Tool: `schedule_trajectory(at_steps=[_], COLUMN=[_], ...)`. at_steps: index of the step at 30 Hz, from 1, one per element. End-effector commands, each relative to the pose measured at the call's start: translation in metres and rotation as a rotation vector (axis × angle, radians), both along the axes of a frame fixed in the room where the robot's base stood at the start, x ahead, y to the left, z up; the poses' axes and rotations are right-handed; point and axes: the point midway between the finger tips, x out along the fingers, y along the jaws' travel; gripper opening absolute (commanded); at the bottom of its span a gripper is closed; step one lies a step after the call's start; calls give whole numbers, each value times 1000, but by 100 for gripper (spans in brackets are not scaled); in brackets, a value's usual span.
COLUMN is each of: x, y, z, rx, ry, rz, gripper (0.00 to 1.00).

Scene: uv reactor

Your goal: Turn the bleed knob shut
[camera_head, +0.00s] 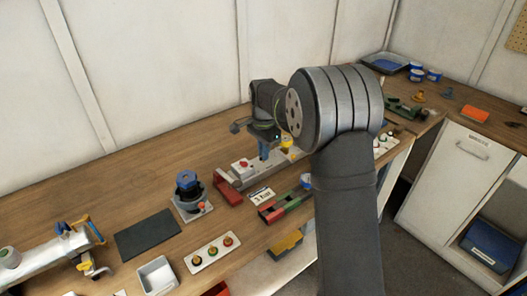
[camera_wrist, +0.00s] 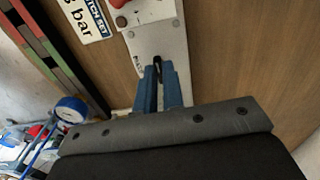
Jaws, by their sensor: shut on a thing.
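A long grey plate (camera_wrist: 155,42) lies on the wooden bench, with red controls (camera_wrist: 119,3) at its far end and a partly hidden printed label by my fingers. My gripper (camera_wrist: 158,72) has two blue fingers pointing down at this plate. They are closed around a small black knob (camera_wrist: 158,67), apparently the bleed knob; only its top shows. In the head view my gripper (camera_head: 264,150) is over the plate, right of the red button (camera_head: 243,162); the knob is hidden there. I cannot read the knob's angle.
A "3 bar" card (camera_head: 262,196) and a red-green strip (camera_head: 285,207) lie in front of the plate. A blue-topped black device (camera_head: 187,188), a dark mat (camera_head: 147,238) and a button panel (camera_head: 212,250) are on the left. A blue-and-white round item (camera_wrist: 70,109) is near the bench edge.

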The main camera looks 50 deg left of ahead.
Motion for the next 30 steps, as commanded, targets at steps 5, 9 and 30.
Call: schedule_trajectory(at_steps=[5, 9, 30], x=[1, 1, 0], y=[0, 0, 0], z=[0, 0, 0], rx=[1, 1, 0], ry=[-2, -2, -1], rz=[-36, -47, -46], gripper=[0, 0, 30])
